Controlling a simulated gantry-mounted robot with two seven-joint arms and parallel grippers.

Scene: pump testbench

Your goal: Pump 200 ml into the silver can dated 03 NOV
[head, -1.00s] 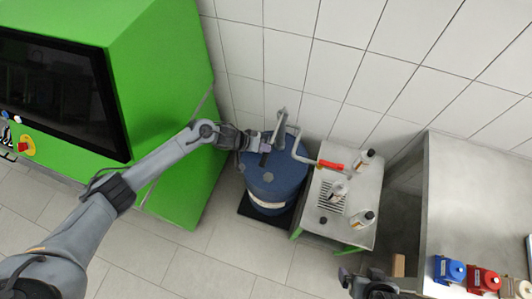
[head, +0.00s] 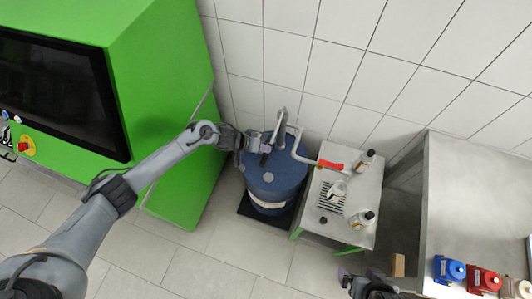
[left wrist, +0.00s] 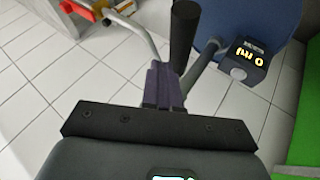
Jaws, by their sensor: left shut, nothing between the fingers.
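A blue drum (head: 272,185) with a hand pump stands beside the green machine. The pump's black handle (left wrist: 185,40) rises just beyond my left gripper (left wrist: 164,85), whose fingers are shut and empty; contact is unclear. In the head view, this gripper (head: 264,152) is over the drum top. A meter (left wrist: 250,56) shows lit yellow digits, upside down. The pump's pipe ends in a red nozzle (head: 330,165) over a small table. A light can (head: 338,190) stands near the nozzle on the grate. Its date is unreadable. My right gripper (head: 358,283) is at the bottom edge, its opening unclear.
Two more light containers stand on the small table (head: 322,226), one at the back (head: 367,158) and one in front (head: 362,218). The tiled wall is close behind the drum.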

